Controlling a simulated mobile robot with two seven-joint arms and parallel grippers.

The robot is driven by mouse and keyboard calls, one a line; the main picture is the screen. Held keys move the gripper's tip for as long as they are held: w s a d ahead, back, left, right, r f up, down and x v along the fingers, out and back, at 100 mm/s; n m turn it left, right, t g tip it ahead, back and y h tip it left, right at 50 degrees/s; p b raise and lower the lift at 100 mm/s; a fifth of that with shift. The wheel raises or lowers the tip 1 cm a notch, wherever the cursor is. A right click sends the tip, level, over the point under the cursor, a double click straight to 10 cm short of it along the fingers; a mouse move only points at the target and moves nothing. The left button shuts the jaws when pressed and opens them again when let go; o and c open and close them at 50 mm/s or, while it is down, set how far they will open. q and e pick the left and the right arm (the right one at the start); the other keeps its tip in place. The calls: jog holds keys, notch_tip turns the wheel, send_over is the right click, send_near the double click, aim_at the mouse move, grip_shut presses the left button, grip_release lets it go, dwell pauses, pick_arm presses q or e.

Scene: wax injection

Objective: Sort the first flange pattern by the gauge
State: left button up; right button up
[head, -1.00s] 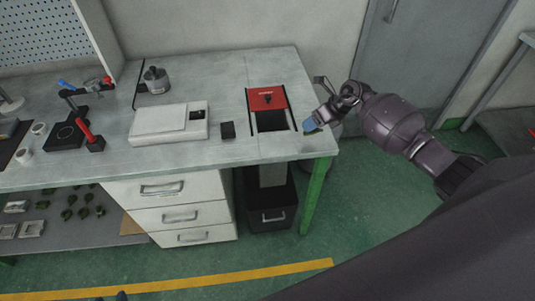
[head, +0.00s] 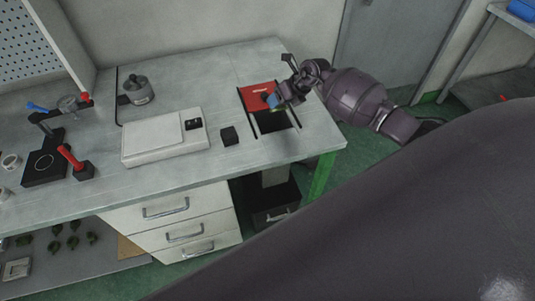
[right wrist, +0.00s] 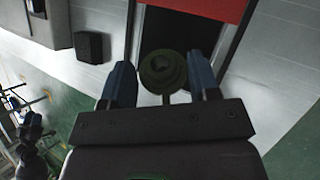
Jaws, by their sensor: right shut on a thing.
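In the right wrist view my right gripper (right wrist: 164,85) is shut on a round dark green flange pattern (right wrist: 163,70) with a central hole, held between its blue fingertips. My left gripper is not in view.
A white scale-like box (head: 164,137) and a small black block (head: 229,136) sit left of the opening. A metal pot (head: 138,91) stands behind. A red-handled clamp (head: 75,162) is further left. Several green patterns (head: 73,242) lie on the lower shelf. A dark bin (head: 276,205) stands under the opening.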

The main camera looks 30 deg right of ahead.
jog(key=shift+f, duration=0.55)
pick_arm(q)
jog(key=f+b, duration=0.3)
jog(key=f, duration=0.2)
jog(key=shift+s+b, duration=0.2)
jog(key=shift+b, duration=0.15)
pick_arm(e)
notch_tip(320, 180, down, 4)
jog(key=shift+f, duration=0.25)
jog(key=o, duration=1)
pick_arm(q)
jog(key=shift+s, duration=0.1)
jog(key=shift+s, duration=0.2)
pick_arm(e)
jog(key=shift+s+d+r, duration=0.15)
jog(key=shift+d+r, duration=0.1)
jog(key=shift+r, duration=0.15)
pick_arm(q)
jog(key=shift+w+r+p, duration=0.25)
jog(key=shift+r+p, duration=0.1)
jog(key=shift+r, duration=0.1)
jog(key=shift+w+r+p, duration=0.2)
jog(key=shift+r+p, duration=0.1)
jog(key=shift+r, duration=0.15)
pick_arm(e)
jog(key=v, duration=1)
jog(key=shift+s+a, duration=0.1)
jog(key=shift+a, duration=0.1)
